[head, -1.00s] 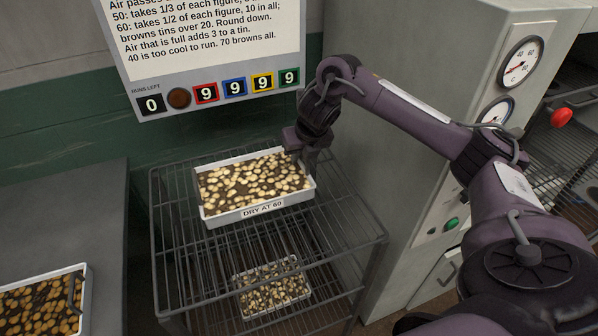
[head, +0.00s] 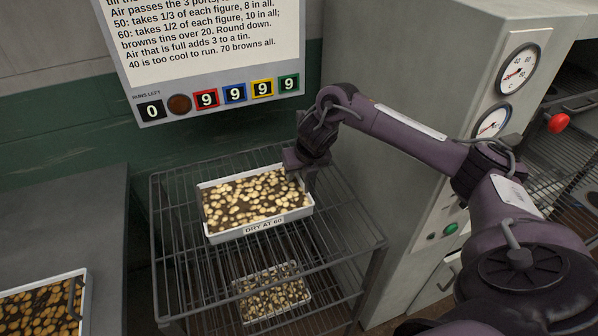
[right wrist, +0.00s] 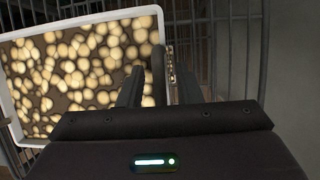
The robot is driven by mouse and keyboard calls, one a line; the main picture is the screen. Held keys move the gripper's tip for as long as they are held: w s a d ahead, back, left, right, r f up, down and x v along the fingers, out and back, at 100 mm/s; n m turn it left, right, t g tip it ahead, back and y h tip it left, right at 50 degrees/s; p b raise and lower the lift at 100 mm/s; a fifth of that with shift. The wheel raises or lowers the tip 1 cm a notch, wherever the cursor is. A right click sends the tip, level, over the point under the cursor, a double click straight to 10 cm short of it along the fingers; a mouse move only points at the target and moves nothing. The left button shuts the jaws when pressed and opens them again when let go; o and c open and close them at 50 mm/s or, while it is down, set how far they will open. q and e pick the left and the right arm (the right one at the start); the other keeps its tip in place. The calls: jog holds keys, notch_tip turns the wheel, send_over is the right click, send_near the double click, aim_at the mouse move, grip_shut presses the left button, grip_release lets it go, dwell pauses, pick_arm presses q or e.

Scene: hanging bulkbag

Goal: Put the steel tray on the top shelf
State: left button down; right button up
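The steel tray (head: 262,228), a pale shallow tray labelled DRY AT 60 and full of light rounded pieces, is level at the top shelf (head: 338,232) of the wire rack. It looks to be on the shelf wires, but I cannot tell whether its whole base touches. My right gripper (head: 299,172) is at the tray's right rim, shut on it. In the right wrist view the fingers (right wrist: 147,82) straddle the rim, with the tray (right wrist: 75,24) to the left. My left gripper is not in view.
A smaller tray (head: 273,316) of pieces stands on a lower shelf. Another tray (head: 86,300) lies on the grey table (head: 70,215) at left. A cabinet with gauges (head: 400,60) stands close at right, and a sign (head: 205,60) hangs behind. The top shelf has bare wires around the tray.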

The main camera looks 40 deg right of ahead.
jog(key=b+v, duration=0.1)
jog(key=v, duration=0.4)
jog(key=shift+r, duration=0.2)
jog(key=p+v, duration=0.3)
jog(key=v, duration=0.3)
jog(key=shift+s+r, duration=0.2)
jog(key=shift+r, duration=0.1)
